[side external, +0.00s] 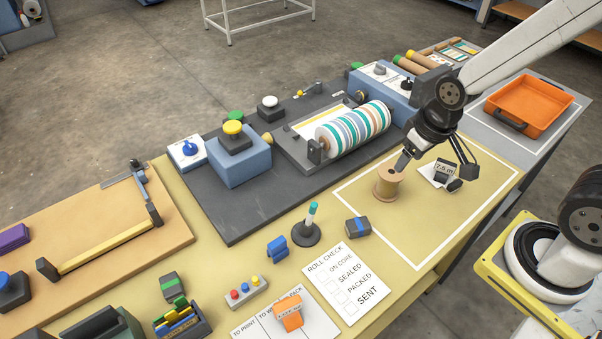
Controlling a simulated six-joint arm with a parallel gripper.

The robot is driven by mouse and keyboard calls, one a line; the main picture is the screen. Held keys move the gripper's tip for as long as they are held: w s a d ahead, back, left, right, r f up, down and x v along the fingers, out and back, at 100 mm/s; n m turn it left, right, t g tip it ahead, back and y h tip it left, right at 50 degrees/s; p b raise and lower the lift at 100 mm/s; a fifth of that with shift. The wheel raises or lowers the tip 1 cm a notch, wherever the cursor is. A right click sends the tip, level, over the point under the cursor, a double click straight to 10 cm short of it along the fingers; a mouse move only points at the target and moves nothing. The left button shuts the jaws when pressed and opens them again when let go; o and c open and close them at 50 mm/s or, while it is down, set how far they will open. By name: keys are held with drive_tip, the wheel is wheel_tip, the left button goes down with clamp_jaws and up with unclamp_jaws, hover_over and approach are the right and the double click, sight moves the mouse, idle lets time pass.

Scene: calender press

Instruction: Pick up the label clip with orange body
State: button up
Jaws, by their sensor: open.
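The label clip with orange body (291,319) sits on a white sheet with printed columns at the bottom of the view. A small pale label with dark print shows on it. My gripper (435,168) is open at the right, far from the orange clip, inside the white-outlined area of the table. One finger is close to a tan spool (387,186); I cannot tell if they touch. The other finger is near a dark clip with a "7.5 m" label (444,169). Nothing shows held between the fingers.
A roll-check sheet (345,283), a button strip (246,293) and a card holder (181,318) lie around the orange clip. A dark round stand with a teal-tipped post (307,232) rises behind it. The press with a striped roll (353,128) stands further back.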

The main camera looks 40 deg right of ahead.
drive_tip(key=s+a+f+m+g+y, duration=0.35)
drive_tip(key=s+a+f+g, duration=0.2)
drive_tip(key=a, duration=0.25)
drive_tip(key=m+t+y, duration=0.3)
drive_tip(key=m+y, duration=0.7)
drive_tip(key=m, duration=0.5)
approach(288, 309)
drive_tip(key=shift+s+a+f+n, duration=0.15)
drive_tip(key=shift+s+a+n, duration=0.1)
drive_tip(key=shift+s+a, duration=0.45)
drive_tip(key=shift+w+a+f+m+t, duration=0.1)
drive_tip(key=shift+w+f+m+t, duration=0.25)
drive_tip(key=shift+m+t, duration=0.2)
drive_tip(key=shift+w+f+m+t, duration=0.25)
drive_tip(key=shift+f+m+t, duration=0.2)
drive_tip(key=shift+t, duration=0.15)
drive_tip(key=shift+x, duration=1.35)
